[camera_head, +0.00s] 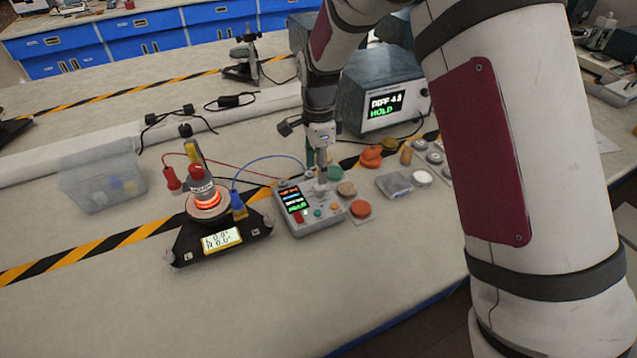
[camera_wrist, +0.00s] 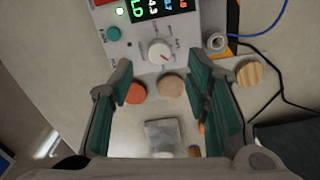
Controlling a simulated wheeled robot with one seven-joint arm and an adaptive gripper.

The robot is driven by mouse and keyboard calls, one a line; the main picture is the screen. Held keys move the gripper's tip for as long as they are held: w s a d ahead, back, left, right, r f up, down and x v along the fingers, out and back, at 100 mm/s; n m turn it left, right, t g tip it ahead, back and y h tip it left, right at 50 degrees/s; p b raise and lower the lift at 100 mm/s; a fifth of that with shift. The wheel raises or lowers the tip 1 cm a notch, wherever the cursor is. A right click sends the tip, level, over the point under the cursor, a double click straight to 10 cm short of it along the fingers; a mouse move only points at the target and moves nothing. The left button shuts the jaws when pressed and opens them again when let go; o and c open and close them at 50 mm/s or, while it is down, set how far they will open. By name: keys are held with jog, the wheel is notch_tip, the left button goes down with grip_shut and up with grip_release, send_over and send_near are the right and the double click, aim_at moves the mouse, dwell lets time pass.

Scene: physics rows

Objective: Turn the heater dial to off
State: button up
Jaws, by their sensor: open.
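The white dial (camera_wrist: 159,51), with a small red mark, sits on the front panel of a light grey control box (camera_wrist: 130,30) in the wrist view. In the head view the control box (camera_head: 322,220) stands right of the glowing heater (camera_head: 207,203). My gripper (camera_wrist: 160,76) is open, its teal-padded fingers apart with nothing held between them. The dial appears in line with the gap, beyond the fingertips; contact is not seen. In the head view my gripper (camera_head: 321,166) is above the box's back right part and partly hides the dial area.
An orange disc (camera_wrist: 135,93) and a tan disc (camera_wrist: 171,85) lie near the box. A clear bin (camera_head: 100,180) stands at left. A display unit (camera_head: 385,95) stands behind. Red and blue cables run from the heater. The front bench is clear.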

aim_at(319, 187)
notch_tip(319, 187, down, 6)
jog(key=shift+f, duration=0.15)
dwell(0.3)
grip_shut()
